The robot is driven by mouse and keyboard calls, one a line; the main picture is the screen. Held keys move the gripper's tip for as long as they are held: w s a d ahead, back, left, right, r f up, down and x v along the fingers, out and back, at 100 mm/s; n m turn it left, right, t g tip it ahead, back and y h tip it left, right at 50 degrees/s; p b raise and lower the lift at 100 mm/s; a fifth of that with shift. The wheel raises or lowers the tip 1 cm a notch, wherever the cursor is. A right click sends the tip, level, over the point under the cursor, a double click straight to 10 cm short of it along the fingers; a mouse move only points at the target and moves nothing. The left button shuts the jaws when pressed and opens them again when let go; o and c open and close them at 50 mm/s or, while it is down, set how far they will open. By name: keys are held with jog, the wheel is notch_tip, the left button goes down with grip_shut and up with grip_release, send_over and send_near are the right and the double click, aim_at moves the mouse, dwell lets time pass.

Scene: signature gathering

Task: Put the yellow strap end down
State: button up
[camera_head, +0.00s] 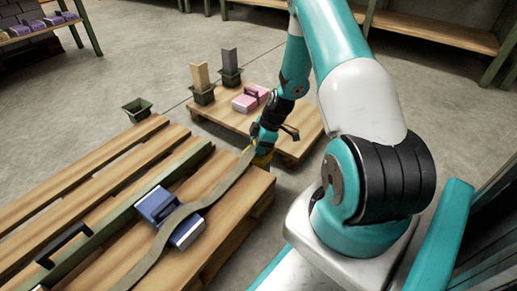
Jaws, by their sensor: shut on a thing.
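A long olive strap (227,183) runs from the front of the near wooden pallet (225,237), across a blue and white box (187,231), and up to my gripper. My gripper is shut on this end, beyond the near pallet's far right corner. The fingers are mostly hidden by the wrist and are small in the view. The strap lies over the top of the box and rises towards my gripper.
A second pallet (300,147) behind holds a pink box (250,98) and two dark pots with upright blocks, one tan (200,76) and one grey (229,61). A small green bin (137,108) stands on the floor. A dark green rail (120,212) crosses the near pallet.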

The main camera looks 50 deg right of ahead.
jog(key=o, duration=0.8)
jog(key=shift+c, duration=0.2)
jog(key=p+v, duration=0.8)
jog(key=v, duration=0.4)
jog(key=w+a+r+m+g, duration=0.1)
jog(key=w+a+r, duration=0.1)
jog(key=a+r, duration=1.65)
jog(key=s+a+r+m, duration=0.1)
jog(key=s+a+r, duration=0.55)
jog(key=a, duration=0.45)
jog(key=s+a+r, duration=0.2)
jog(key=s+a, duration=0.1)
jog(key=s, duration=0.3)
jog(key=s+a+r+m+g, duration=0.1)
jog(key=s+a+r, duration=0.2)
jog(key=s, duration=0.3)
jog(key=shift+s+a+r+m+g+y, duration=0.2)
jog(key=shift+s+m+g+y, duration=0.1)
jog(key=shift+s, duration=0.1)
